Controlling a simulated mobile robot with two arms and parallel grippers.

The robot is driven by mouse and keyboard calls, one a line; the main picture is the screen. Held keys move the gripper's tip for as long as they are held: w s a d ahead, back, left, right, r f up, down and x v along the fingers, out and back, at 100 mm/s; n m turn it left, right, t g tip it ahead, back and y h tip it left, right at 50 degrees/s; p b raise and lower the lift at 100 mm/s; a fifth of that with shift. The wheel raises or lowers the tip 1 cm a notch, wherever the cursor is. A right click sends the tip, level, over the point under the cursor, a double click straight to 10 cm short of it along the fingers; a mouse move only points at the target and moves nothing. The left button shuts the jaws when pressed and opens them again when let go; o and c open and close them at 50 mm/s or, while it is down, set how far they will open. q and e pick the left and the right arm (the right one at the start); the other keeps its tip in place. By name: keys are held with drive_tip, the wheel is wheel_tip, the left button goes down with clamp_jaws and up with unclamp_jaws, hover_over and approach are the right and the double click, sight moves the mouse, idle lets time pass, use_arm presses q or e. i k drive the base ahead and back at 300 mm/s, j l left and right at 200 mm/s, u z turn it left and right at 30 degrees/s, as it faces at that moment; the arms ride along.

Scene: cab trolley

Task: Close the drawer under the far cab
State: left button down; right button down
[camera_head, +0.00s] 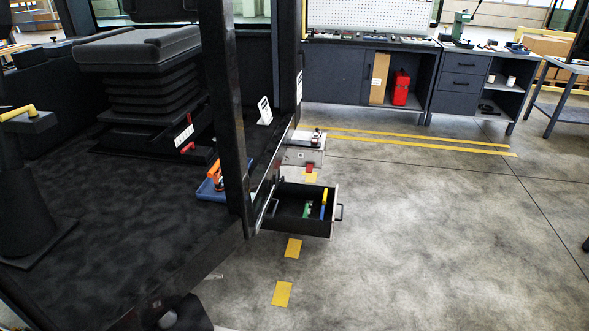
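An open drawer (293,226) with dark walls sticks out to the right from under the dark cab (110,215). Inside lie a green item (307,209) and a blue-and-yellow item (324,204). A dark upright post (226,110) of the cab stands just left of the drawer. Neither of my grippers shows in the head view.
A blue tray (208,191) with an orange tool sits on the cab floor beside the post. A seat (137,46) stands in the cab. Workbenches (345,72) line the back wall, with a red can (400,88) on a shelf. The concrete floor (430,235) right of the drawer is clear.

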sight(292, 197)
drive_tip(key=i+l, duration=0.1)
drive_tip(key=l, duration=0.45)
drive_tip(key=i+l, duration=0.1)
drive_tip(key=l, duration=0.5)
drive_tip(key=i+l, duration=0.1)
drive_tip(key=l, duration=0.45)
drive_tip(key=i+u, duration=0.15)
drive_tip(key=u, duration=0.25)
drive_tip(key=i+l+u, duration=0.1)
drive_tip(key=u, duration=0.3)
drive_tip(key=i, duration=0.05)
